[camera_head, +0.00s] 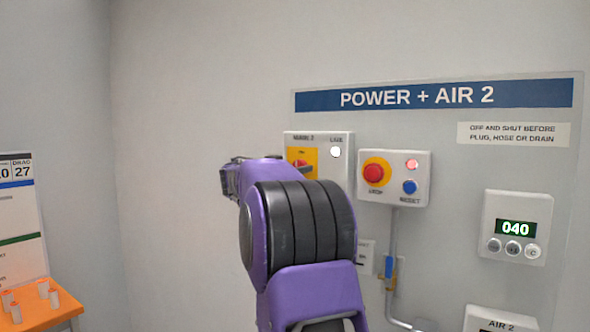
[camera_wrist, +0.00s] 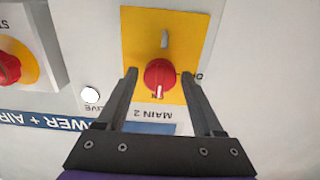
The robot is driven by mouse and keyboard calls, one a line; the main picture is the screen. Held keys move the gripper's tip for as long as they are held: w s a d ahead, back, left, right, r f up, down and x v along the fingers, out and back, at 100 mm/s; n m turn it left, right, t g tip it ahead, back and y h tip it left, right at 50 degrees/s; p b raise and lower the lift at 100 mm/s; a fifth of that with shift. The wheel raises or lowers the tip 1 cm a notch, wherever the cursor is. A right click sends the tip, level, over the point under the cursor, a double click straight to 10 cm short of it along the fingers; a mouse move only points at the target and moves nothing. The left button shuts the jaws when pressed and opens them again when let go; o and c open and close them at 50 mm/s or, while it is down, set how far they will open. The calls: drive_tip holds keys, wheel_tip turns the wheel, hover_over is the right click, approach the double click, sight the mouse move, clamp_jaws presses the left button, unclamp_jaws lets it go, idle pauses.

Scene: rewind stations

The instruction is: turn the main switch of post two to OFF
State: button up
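The main switch of post two is a red round knob (camera_wrist: 160,74) on a yellow plate (camera_wrist: 190,32), labelled MAIN 2. The wrist view shows it upside down. The knob's white mark points to the lettering nearest MAIN 2, which looks like ON. Another label beside the right finger is mostly hidden. My gripper (camera_wrist: 159,75) is open, one finger on each side of the knob, with a small gap on both sides. In the head view the switch box (camera_head: 343,148) is partly covered by my purple arm. The LIVE lamp (camera_head: 336,151) looks white.
Right of the switch box is a box with a red stop button (camera_head: 374,172), a blue reset button (camera_head: 410,187) and a lit red lamp (camera_head: 412,164). Below are a pipe with a blue-handled valve (camera_head: 389,266) and a display reading 040 (camera_head: 516,228).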

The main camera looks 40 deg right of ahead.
clamp_jaws()
drive_tip(key=n+b, duration=0.2)
drive_tip(key=n, duration=0.1)
drive_tip(key=shift+f+n+b, duration=0.15)
drive_tip(key=shift+n+b, duration=0.25)
drive_tip(key=n+b, duration=0.1)
drive_tip(key=n, duration=0.3)
drive_tip(key=shift+n, duration=0.3)
drive_tip(key=n, duration=0.5)
drive_tip(key=shift+r, duration=0.2)
drive_tip(key=shift+n+p, duration=0.6)
drive_tip(key=shift+n, duration=1.7)
